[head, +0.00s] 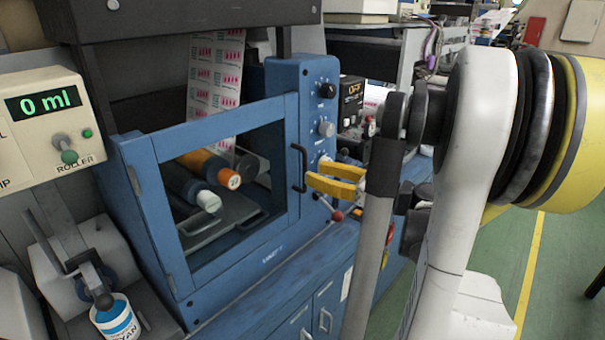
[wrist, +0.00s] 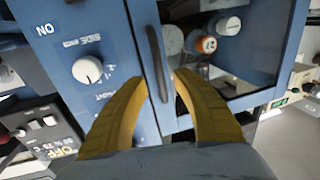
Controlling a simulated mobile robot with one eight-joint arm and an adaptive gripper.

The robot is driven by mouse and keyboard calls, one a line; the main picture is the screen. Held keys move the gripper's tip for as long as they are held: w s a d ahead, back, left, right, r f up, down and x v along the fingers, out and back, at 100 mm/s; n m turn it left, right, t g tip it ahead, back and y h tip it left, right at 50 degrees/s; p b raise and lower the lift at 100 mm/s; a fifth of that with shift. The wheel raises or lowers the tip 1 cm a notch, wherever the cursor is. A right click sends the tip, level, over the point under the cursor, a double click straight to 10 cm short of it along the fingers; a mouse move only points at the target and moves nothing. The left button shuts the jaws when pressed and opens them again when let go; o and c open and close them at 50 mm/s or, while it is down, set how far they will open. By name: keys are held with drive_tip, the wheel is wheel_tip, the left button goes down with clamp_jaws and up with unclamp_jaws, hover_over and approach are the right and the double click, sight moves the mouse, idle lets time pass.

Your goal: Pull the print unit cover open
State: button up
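The print unit cover (head: 215,118) is a blue frame with a clear window and appears shut against the blue print unit. Its dark vertical handle (head: 299,168) is on the cover's right edge in the head view. The handle also shows in the wrist view (wrist: 157,62), where it runs up between the yellow fingertips. My gripper (head: 312,183) is open, with its fingers pointing at the cover just right of the handle in the head view. In the wrist view my gripper (wrist: 162,77) straddles the handle with gaps visible. I cannot tell whether the tips reach past it.
A knob panel (head: 324,115) stands right of the cover, close to my fingers. A red-ball lever (head: 337,215) sticks out just below them. A pump box (head: 45,130) and a bottle (head: 117,320) are at the left. Green floor (head: 560,260) lies open at the right.

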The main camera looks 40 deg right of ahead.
sight(305, 188)
drive_tip(key=shift+b+x, duration=0.3)
drive_tip(key=shift+x, duration=1.65)
clamp_jaws()
